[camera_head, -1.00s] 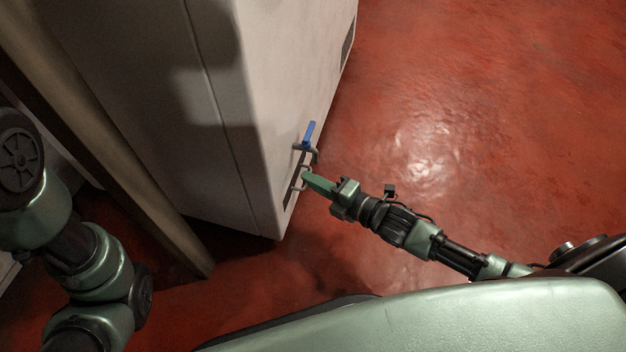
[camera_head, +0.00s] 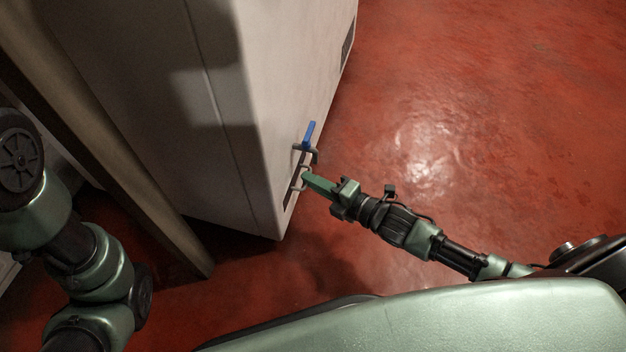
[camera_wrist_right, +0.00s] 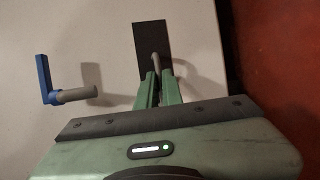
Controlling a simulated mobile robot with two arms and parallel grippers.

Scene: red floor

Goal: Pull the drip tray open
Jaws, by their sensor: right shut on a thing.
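The drip tray shows as a dark front panel (camera_wrist_right: 151,42) low on the side of a white cabinet (camera_head: 262,110), with a thin grey handle (camera_wrist_right: 155,62) standing out from it. My right gripper (camera_head: 306,178) reaches the handle from the right. In the right wrist view its green fingers (camera_wrist_right: 157,84) are shut on the handle. The panel looks flush with the cabinet wall or nearly so. My left arm shows at the left of the head view, but its gripper is out of view.
A blue-handled valve lever (camera_head: 310,133) sticks out of the cabinet just beside the tray; it also shows in the right wrist view (camera_wrist_right: 44,78). A brown post (camera_head: 130,160) stands left of the cabinet. The red floor (camera_head: 480,120) to the right is clear.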

